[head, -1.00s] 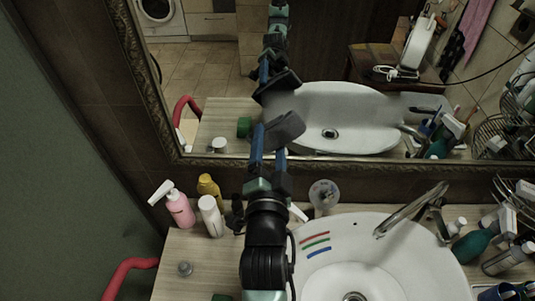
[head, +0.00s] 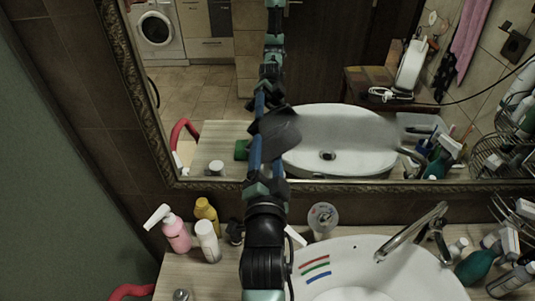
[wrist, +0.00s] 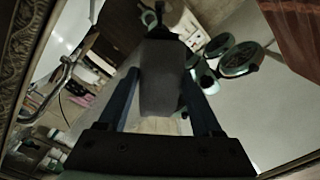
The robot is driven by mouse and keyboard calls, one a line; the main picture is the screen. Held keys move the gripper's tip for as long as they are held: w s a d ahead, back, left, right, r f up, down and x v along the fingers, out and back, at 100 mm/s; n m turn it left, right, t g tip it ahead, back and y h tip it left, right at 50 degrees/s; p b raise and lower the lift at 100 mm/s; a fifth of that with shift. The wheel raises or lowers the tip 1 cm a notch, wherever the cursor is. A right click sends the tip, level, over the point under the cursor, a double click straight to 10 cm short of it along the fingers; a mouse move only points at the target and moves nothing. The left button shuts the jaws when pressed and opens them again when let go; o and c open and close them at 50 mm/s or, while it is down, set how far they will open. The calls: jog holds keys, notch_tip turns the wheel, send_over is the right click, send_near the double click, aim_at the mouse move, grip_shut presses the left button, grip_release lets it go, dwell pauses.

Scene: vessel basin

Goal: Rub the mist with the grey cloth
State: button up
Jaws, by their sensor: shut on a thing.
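The dark grey cloth (head: 278,136) is held between the blue fingers of my gripper (head: 267,158), in front of the mirror (head: 215,105). In the head view the cloth meets its own reflection, so it looks to be touching the glass or very close to it. The mist (head: 350,131) is a blurry grey band on the lower mirror, just right of the cloth. The cloth may hide its left end. In the wrist view the cloth (wrist: 161,78) stands between the two fingers and covers the middle of the view.
The ornate mirror frame (head: 330,186) runs below the cloth. The white basin (head: 405,265) and tap (head: 410,232) lie below right, with coloured stripes on the rim. A pink pump bottle (head: 177,234), white bottle (head: 208,242) and yellow bottle (head: 206,212) stand left of my arm.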

aim_at(285, 149)
jog(key=shift+w+b, duration=0.5)
jog(key=shift+w, duration=0.6)
jog(key=shift+d+p, duration=0.55)
jog(key=shift+d, duration=0.5)
jog(key=shift+s+d+f+b, duration=0.1)
jog(key=shift+d+b, duration=0.25)
jog(key=shift+d, duration=0.35)
jog(key=shift+d+b, duration=0.7)
jog(key=shift+b, duration=0.15)
jog(key=shift+d+b, duration=0.85)
jog(key=shift+d, duration=0.3)
